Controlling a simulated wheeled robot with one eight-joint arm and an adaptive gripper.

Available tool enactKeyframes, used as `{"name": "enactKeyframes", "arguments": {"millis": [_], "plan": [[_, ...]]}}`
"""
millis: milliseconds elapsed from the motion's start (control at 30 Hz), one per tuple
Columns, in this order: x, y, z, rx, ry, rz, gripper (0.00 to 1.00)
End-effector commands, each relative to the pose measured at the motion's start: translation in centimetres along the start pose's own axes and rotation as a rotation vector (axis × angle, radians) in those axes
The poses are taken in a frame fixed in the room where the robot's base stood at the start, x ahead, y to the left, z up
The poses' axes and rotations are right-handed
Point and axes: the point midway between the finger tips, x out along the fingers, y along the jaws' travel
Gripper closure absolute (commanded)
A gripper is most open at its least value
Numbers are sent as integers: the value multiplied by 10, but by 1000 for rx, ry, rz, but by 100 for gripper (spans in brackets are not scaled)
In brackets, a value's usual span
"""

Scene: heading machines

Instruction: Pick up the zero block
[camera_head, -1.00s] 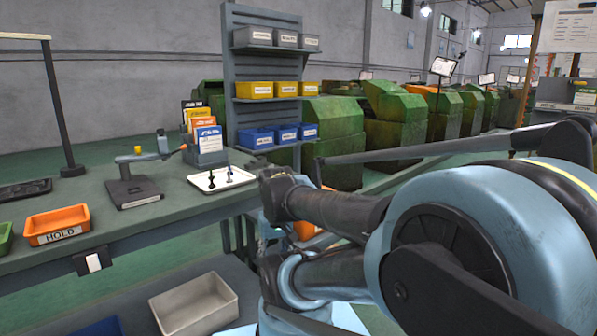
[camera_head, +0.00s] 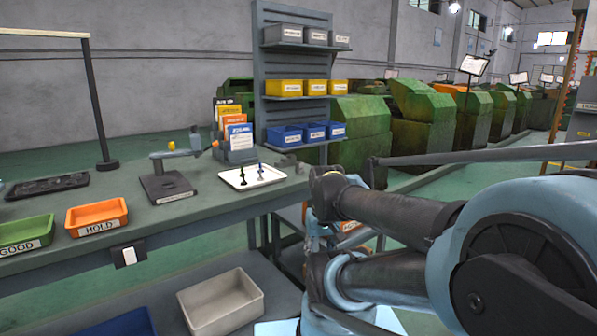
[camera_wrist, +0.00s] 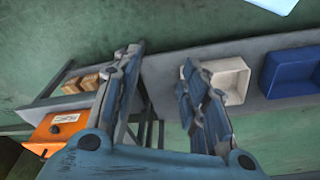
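I cannot tell for sure which thing is the zero block; no label naming it is readable. A small yellow piece (camera_head: 171,145) sits on top of the gauge stand (camera_head: 168,186) on the bench. Small upright dark and blue-green pieces (camera_head: 243,178) stand on a white tray (camera_head: 277,175) right of the stand. In the wrist view, my gripper (camera_wrist: 163,58) has its two fingers wide apart, with nothing between them. It is over the floor and lower shelf, apart from those pieces.
An orange HOLD bin (camera_head: 97,214) and a green GOOD bin (camera_head: 26,233) stand on the bench. A pale bin (camera_wrist: 232,80) and a blue bin (camera_wrist: 291,72) sit on the lower shelf. Tan blocks (camera_wrist: 88,83) lie near an orange box (camera_wrist: 56,131). A bin rack (camera_head: 262,105) stands behind.

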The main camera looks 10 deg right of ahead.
Motion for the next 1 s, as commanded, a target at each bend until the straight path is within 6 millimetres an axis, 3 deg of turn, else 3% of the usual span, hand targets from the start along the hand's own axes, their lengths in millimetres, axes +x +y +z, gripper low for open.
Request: {"name": "enactKeyframes", "arguments": {"millis": [200,233,267,333,433,667,1000], "plan": [[0,0,0,0,0,0,60],[0,0,0,0,0,0,53],[0,0,0,1,0,0,53],[-10,0,4,9,10,0,53],[-25,0,-9,44,4,0,53],[-84,1,-69,209,-26,2,53],[-164,3,-172,484,-73,16,53]]}}
